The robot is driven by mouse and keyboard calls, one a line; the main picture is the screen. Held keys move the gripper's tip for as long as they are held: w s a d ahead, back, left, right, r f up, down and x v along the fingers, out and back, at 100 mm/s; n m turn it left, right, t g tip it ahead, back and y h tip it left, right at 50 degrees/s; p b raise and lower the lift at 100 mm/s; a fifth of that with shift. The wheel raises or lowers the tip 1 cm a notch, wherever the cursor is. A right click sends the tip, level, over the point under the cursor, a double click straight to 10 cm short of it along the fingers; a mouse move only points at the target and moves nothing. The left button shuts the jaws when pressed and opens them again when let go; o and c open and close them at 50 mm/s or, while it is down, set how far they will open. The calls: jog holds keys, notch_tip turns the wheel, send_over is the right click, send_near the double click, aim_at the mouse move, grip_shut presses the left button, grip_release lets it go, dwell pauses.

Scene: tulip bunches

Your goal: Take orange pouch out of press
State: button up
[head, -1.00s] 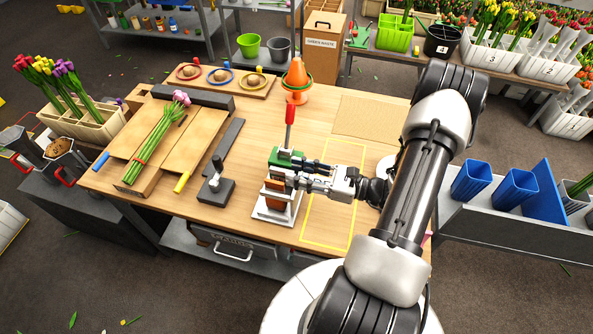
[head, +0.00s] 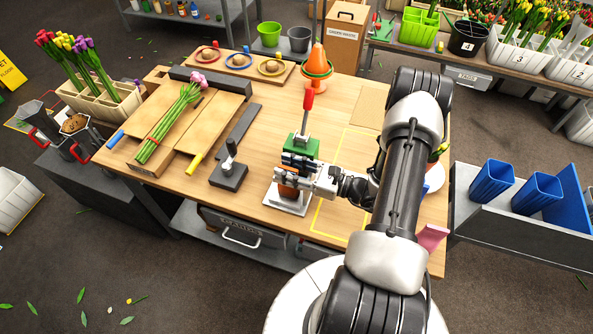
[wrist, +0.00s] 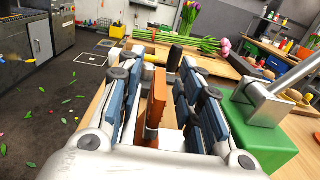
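The press has a green head (head: 302,148), a red-tipped upright lever (head: 308,98) and a pale base plate (head: 288,203). The orange pouch (head: 289,190) stands upright in the press, partly hidden by my gripper. My gripper (head: 290,166) reaches in from the right at the press. In the wrist view the orange pouch (wrist: 157,100) is between the two blue-padded fingers of my gripper (wrist: 160,85), with narrow gaps showing on both sides. The fingers look open around it. The green press head (wrist: 258,140) is close beside the right finger.
A black stand (head: 229,172) with an upright lever is left of the press. Tulips (head: 168,125) lie on a wooden board farther left. An orange cone (head: 316,65) stands at the back. A yellow-outlined area (head: 338,185) right of the press is partly under my arm.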

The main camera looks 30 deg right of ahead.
grip_shut()
dwell(0.5)
jog(key=shift+r, duration=0.25)
dwell(0.4)
